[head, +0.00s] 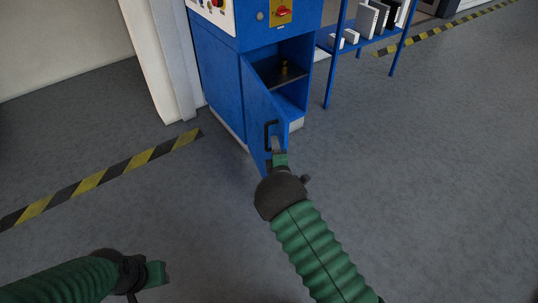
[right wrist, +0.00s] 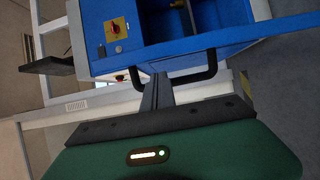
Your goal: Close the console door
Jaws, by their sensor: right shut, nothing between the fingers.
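The blue console (head: 217,75) stands at the top centre of the head view. Its door (head: 257,112) is open, swung out toward me from the left side of the opening. A black bar handle (head: 267,134) is on the door's outer face; it also shows in the right wrist view (right wrist: 198,81). My right gripper (head: 276,146) is shut and empty, its fingertips close beside the handle. In the right wrist view the fingers (right wrist: 157,88) overlap the handle's left part; I cannot tell if they touch. My left gripper (head: 154,274) is low at the left, far from the door; its jaw state is unclear.
The console's open compartment (head: 292,85) holds a dark shelf with a small yellow item. A red-and-yellow switch (head: 281,11) is above it. A blue rack (head: 362,40) with several boxes stands at the right. A white post (head: 160,60) is at the left. The floor in front is clear.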

